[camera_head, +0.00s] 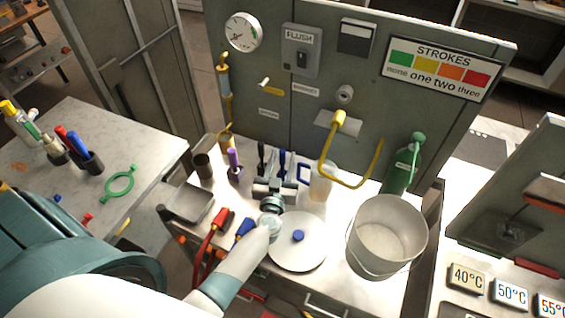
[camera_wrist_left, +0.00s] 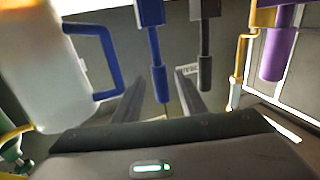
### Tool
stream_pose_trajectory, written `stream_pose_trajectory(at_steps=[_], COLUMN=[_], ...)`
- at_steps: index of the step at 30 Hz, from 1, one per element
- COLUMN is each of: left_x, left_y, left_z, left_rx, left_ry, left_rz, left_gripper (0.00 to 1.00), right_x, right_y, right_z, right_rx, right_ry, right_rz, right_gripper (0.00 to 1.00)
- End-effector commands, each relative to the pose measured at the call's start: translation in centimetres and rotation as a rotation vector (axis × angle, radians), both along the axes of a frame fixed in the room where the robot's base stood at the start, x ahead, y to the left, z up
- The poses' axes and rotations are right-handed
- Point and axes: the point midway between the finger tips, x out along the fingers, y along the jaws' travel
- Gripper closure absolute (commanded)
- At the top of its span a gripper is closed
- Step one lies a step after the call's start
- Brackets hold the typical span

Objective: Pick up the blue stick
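The blue stick (camera_head: 282,162) stands upright at the back of the workbench, beside a black stick (camera_head: 261,157). In the left wrist view the blue stick (camera_wrist_left: 155,48) shows beyond my fingers, with its narrow end between them in the picture. My left gripper (camera_head: 275,182) is open and empty, just in front of the sticks. Its two fingers (camera_wrist_left: 160,84) are spread apart in the wrist view. I cannot tell whether the stick lies between them in depth. My right gripper is not in view.
A white jug (camera_head: 321,184) with a blue handle is right of the blue stick. The dark stick (camera_wrist_left: 205,45) and purple-handled tool (camera_wrist_left: 278,50) are on its other side. A bucket (camera_head: 392,212) and a round plate (camera_head: 290,258) occupy the bench's front; a grey panel (camera_head: 300,110) stands behind.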

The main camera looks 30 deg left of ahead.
Motion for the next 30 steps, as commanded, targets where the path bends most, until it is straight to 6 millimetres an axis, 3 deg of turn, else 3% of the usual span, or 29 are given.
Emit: stream_pose_trajectory(at_steps=[13,29,30], left_x=[4.4,4.7,4.7], left_y=[1.5,1.6,1.6], left_z=[-0.5,-0.6,-0.6], left_rx=[0.001,0.001,0.001], left_ry=[-0.001,0.000,0.000], left_rz=[-0.001,0.000,0.000], left_gripper=[0.62,0.62,0.66], right_x=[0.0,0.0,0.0], right_y=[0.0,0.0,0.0], right_z=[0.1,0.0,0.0], right_rx=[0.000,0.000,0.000], right_ry=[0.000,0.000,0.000], right_rz=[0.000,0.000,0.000], right_gripper=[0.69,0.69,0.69])
